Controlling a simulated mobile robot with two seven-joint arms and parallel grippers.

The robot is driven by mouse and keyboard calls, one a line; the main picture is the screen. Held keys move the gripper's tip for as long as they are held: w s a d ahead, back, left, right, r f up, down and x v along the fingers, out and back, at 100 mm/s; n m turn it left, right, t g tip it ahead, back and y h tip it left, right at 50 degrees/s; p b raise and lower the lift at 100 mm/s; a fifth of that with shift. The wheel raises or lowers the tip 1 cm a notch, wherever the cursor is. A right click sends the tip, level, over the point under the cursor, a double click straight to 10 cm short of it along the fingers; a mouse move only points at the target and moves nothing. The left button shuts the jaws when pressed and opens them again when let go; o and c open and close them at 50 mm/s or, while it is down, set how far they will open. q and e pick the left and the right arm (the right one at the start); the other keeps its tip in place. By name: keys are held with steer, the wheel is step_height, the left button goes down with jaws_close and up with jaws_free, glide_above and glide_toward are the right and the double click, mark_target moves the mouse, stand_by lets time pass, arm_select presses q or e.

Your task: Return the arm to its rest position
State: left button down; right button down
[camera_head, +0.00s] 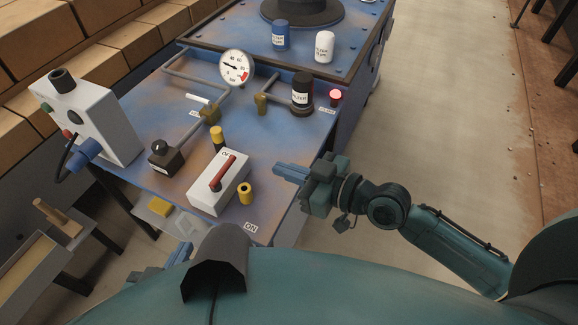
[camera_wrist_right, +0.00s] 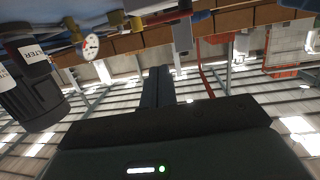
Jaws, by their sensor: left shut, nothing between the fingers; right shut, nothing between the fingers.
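My right arm comes in from the right in the head view. Its gripper (camera_head: 288,172) is shut and empty, at the right edge of the blue table (camera_head: 180,112), to the right of the white switch box (camera_head: 207,196) with the red lever (camera_head: 223,172). I cannot tell if it touches the table. In the right wrist view its dark fingers (camera_wrist_right: 158,88) are together with nothing between them. My left gripper (camera_head: 178,256) shows only in part at the lower left of the head view, below the table's front edge. It is shut, and my own body hides most of that arm.
A gauge (camera_head: 236,67), pipes and a black filter (camera_head: 302,92) stand on the table. A grey control box (camera_head: 88,115) is at the left. A blue cylinder (camera_head: 281,35) and a white one (camera_head: 324,46) stand behind. The floor (camera_head: 450,130) at right is open.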

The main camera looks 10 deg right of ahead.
steer(key=shift+s+d, duration=0.1)
steer(key=shift+d, duration=0.05)
steer(key=shift+s, duration=0.1)
